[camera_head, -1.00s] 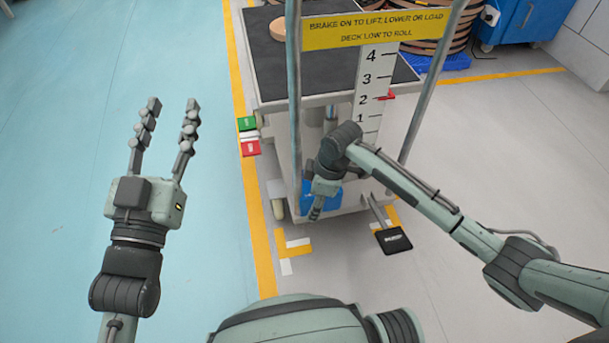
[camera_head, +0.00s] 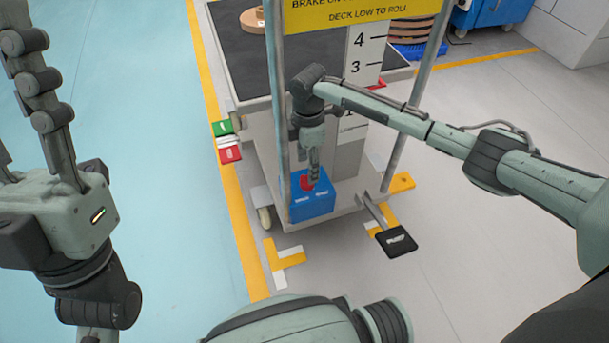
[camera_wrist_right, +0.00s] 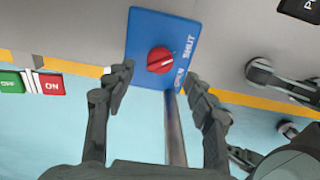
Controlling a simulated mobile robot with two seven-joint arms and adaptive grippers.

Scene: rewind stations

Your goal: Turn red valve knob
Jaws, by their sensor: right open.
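The red valve knob (camera_wrist_right: 160,60) sits on a blue box (camera_wrist_right: 143,27) lettered SHUT and OPEN, low on the front of the lift cart. In the head view the knob (camera_head: 307,181) shows partly behind my right gripper (camera_head: 314,180), with the blue box (camera_head: 312,206) around it. In the right wrist view my right gripper (camera_wrist_right: 165,85) is open, its fingers apart on either side of the knob's lower part. I cannot tell whether they touch it. My left gripper (camera_head: 20,100) is at the left edge, fingers up and apart, partly cut off, away from the cart.
The lift cart has upright posts (camera_head: 275,90) and a dark deck (camera_head: 235,55). A black foot pedal (camera_head: 396,241) sticks out at lower right. Green (camera_head: 223,128) and red (camera_head: 230,154) buttons are on the cart's left side. The floor at left is free.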

